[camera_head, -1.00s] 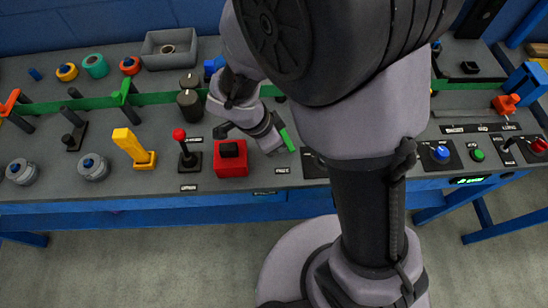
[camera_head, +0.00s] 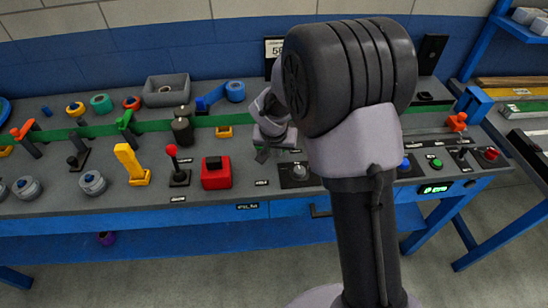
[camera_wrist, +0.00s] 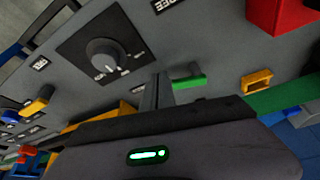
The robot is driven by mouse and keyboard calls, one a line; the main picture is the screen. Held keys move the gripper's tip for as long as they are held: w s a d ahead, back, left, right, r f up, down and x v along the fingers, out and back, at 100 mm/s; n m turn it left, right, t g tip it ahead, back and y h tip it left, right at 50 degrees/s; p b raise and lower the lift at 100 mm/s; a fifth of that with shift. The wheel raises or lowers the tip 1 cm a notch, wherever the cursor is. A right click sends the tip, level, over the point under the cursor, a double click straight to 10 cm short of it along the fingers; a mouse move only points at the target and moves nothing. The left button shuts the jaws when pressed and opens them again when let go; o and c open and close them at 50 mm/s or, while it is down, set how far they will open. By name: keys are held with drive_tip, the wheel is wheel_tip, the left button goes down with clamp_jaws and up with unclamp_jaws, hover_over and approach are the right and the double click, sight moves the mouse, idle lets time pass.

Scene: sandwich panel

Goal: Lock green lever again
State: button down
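A small green lever handle (camera_wrist: 188,79) shows in the wrist view, lying low against the grey panel. Dark grey finger-like parts of my gripper (camera_wrist: 160,92) are just left of it in that picture. I cannot tell whether they touch it. In the head view my gripper (camera_head: 264,153) points down at the panel, right of the red button box (camera_head: 215,172), and the green handle there is hidden by my arm. The gap between my fingers is not clear. Another green lever-like clamp (camera_head: 125,121) stands farther left on the green strip.
A red-topped joystick (camera_head: 175,163) and a yellow lever (camera_head: 131,163) stand farther left. Wall blocks the back.

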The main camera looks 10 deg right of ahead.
drive_tip(key=shift+w+d+n, duration=0.2)
drive_tip(key=shift+w+n, duration=0.05)
drive_tip(key=shift+n, duration=0.05)
drive_tip(key=shift+w+d, duration=0.35)
drive_tip(key=shift+w, duration=0.1)
drive_tip(key=shift+w+r, duration=0.1)
drive_tip(key=shift+w, duration=0.05)
drive_tip(key=shift+d, duration=0.1)
